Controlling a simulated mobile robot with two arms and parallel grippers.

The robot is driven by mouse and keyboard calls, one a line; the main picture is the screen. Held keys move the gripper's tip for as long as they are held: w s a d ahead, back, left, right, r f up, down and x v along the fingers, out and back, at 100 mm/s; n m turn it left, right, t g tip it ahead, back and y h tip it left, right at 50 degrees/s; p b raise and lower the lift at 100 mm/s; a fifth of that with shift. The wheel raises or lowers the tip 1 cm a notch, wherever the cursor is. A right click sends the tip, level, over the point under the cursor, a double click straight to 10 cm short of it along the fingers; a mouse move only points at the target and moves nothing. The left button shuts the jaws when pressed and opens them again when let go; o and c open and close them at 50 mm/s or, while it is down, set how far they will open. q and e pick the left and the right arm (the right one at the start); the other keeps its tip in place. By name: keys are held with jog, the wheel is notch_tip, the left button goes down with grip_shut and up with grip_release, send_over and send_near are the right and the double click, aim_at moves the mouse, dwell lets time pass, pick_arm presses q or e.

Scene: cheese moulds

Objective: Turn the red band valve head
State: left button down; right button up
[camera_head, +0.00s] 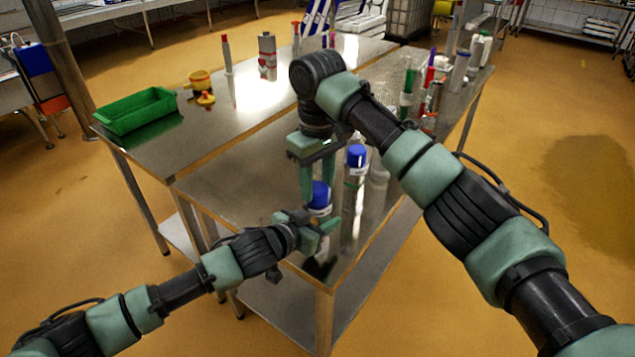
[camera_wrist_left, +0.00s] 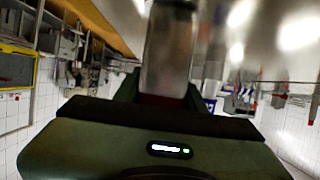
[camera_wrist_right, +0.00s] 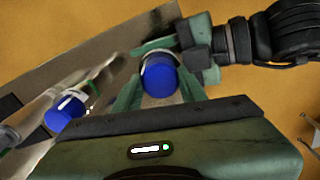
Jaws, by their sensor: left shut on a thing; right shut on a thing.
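The red band valve stands near the table's front corner. Its round blue head (camera_head: 320,195) also shows in the right wrist view (camera_wrist_right: 160,77). My left gripper (camera_head: 318,226) is shut on its body from the side, below the head. In the left wrist view a grey metallic body (camera_wrist_left: 168,55) with a dark red band (camera_wrist_left: 160,99) lies between the fingers. My right gripper (camera_head: 319,180) points down from above and is shut on the blue head, one finger on each side. The lower body is mostly hidden by the left gripper.
Another blue-headed valve (camera_head: 355,157) with a green band stands close by on the right; it also shows in the right wrist view (camera_wrist_right: 65,112). Several tubes and bottles (camera_head: 460,70) stand farther back. A green tray (camera_head: 137,112) sits on the adjoining table at left.

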aim_at(318, 187)
pick_arm(q)
jog(key=shift+a, duration=0.1)
dwell(0.3)
pick_arm(e)
jog(key=o, duration=1.4)
jog(key=shift+c, duration=0.2)
jog(key=shift+r, duration=0.1)
notch_tip(318, 187, up, 12)
pick_arm(q)
jog(key=c, duration=0.8)
grip_release()
pick_arm(e)
jog(key=shift+d, duration=0.1)
pick_arm(q)
jog(key=shift+o, duration=0.2)
jog(key=shift+s, duration=0.1)
